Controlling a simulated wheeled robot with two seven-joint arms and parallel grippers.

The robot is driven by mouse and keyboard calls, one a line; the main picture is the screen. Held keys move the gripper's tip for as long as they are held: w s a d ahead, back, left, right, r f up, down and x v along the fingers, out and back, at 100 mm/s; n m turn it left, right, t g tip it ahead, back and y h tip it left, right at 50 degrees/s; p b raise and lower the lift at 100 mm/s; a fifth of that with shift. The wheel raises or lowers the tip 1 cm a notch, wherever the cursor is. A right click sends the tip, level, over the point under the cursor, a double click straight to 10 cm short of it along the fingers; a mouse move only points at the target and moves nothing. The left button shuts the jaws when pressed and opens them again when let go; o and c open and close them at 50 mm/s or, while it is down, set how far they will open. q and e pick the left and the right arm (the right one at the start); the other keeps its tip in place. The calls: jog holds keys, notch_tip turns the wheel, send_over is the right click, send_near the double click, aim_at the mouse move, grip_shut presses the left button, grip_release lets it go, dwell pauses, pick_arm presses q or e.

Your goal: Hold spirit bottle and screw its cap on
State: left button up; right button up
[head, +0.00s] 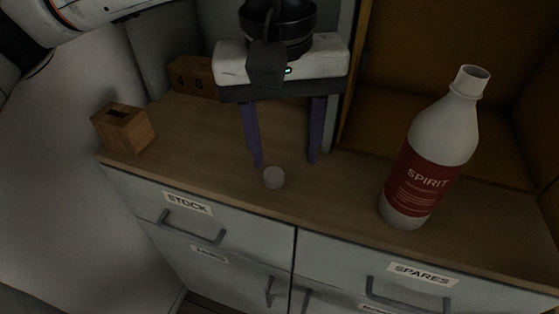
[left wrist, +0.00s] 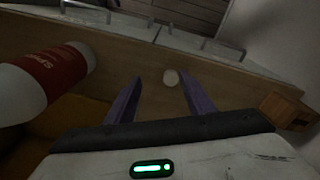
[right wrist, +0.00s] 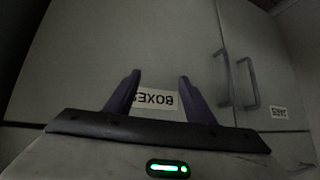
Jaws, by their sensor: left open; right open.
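The white spirit bottle (head: 432,148) with a red label stands upright on the wooden counter at the right in the head view, its neck open at the top. It also shows at the left edge of the left wrist view (left wrist: 45,80). A small grey-white round cap (head: 273,177) lies on the counter near its front edge. My left gripper (head: 286,163) is open and points down above the counter, with the cap close by its fingertips. In the left wrist view the cap (left wrist: 171,77) shows between the fingertips. My right gripper (right wrist: 156,75) is open and empty, facing a cabinet door.
A wooden block with a slot (head: 123,129) stands at the counter's left end. Numbered wooden blocks (head: 193,76) sit at the back. A brown open compartment (head: 400,50) is behind the bottle. Drawers labelled STOCK (head: 187,203) and SPARES (head: 421,274) are below the front edge.

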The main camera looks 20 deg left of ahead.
pick_arm(q)
jog(key=shift+w+a+r+t+y, duration=0.15)
jog(key=shift+w+a+r+y, duration=0.15)
jog(key=shift+w+a, duration=0.2)
jog(key=shift+w+a+r+t+y, duration=0.2)
jog(key=shift+w+a+r, duration=0.2)
jog(key=shift+a, duration=0.2)
jog(key=shift+s, duration=0.1)
send_over(273, 175)
jog(key=shift+s+d+f, duration=0.1)
jog(key=shift+s+f, duration=0.1)
jog(key=shift+f, duration=1.1)
jog(key=shift+s+d+f, duration=0.1)
jog(key=shift+s+f, duration=0.1)
jog(key=shift+f, duration=1.05)
jog(key=f, duration=0.5)
jog(key=shift+w+a+p, duration=0.15)
jog(key=shift+w+p, duration=0.15)
jog(key=shift+w, duration=0.05)
